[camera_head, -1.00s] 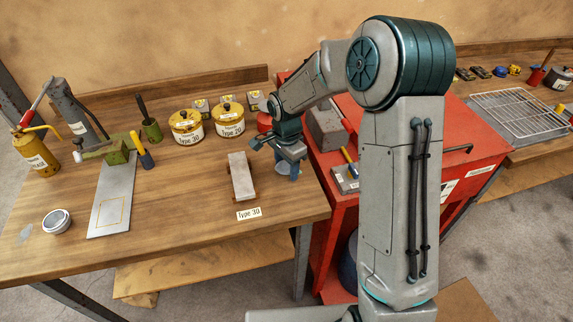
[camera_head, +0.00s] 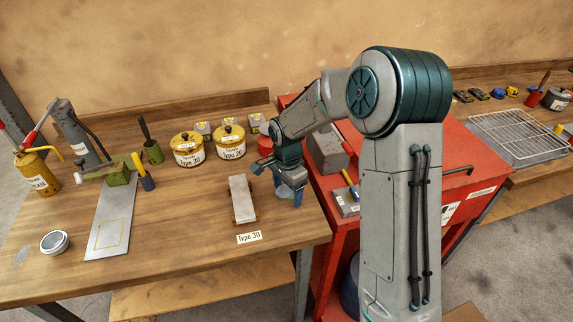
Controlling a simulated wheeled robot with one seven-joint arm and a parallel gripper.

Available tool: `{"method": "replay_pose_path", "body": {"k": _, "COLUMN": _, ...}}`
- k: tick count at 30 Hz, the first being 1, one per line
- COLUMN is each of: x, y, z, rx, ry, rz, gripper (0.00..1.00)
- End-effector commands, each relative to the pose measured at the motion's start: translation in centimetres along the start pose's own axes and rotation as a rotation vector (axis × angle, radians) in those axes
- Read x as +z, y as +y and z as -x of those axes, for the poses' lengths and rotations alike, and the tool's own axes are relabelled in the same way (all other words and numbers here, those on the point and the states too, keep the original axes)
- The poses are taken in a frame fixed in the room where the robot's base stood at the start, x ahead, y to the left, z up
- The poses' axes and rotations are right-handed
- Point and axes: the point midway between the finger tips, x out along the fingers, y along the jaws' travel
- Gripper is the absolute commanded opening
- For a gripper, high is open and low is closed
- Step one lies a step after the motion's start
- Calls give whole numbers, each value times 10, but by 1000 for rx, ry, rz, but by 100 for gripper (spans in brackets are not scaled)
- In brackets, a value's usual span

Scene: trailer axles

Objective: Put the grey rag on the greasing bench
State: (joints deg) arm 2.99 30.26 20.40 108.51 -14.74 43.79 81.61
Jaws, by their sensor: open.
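My gripper (camera_head: 289,197) is open and points down over the right end of the wooden bench (camera_head: 180,262), which I take for the greasing bench. A pale grey-blue thing (camera_head: 291,180) shows at the gripper, partly hidden by it. I cannot tell whether this is a rag, or whether the fingers touch it. No other thing looks clearly like a grey rag.
A grey-white block (camera_head: 242,198) lies left of my gripper, behind a "Type 30" label (camera_head: 249,238). Two yellow pots (camera_head: 187,150) stand behind. A metal plate (camera_head: 107,225), round tin (camera_head: 54,242) and yellow oil can (camera_head: 37,173) are left. A red cart (camera_head: 460,185) adjoins the bench.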

Motion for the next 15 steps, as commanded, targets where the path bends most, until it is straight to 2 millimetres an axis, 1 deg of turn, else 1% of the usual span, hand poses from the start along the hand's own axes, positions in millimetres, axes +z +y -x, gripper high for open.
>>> {"method": "replay_pose_path", "body": {"k": 3, "x": 0, "y": 0, "z": 0, "rx": 0, "ry": -2, "rz": 0, "gripper": 73}}
{"method": "replay_pose_path", "body": {"k": 8, "x": 0, "y": -4, "z": 38, "rx": -8, "ry": 4, "rz": -1, "gripper": 73}}
{"method": "replay_pose_path", "body": {"k": 10, "x": 0, "y": -7, "z": 56, "rx": -8, "ry": 4, "rz": 0, "gripper": 73}}
{"method": "replay_pose_path", "body": {"k": 12, "x": -1, "y": -6, "z": 75, "rx": -5, "ry": 3, "rz": 0, "gripper": 73}}
{"method": "replay_pose_path", "body": {"k": 15, "x": -1, "y": -6, "z": 97, "rx": -4, "ry": 2, "rz": -1, "gripper": 73}}
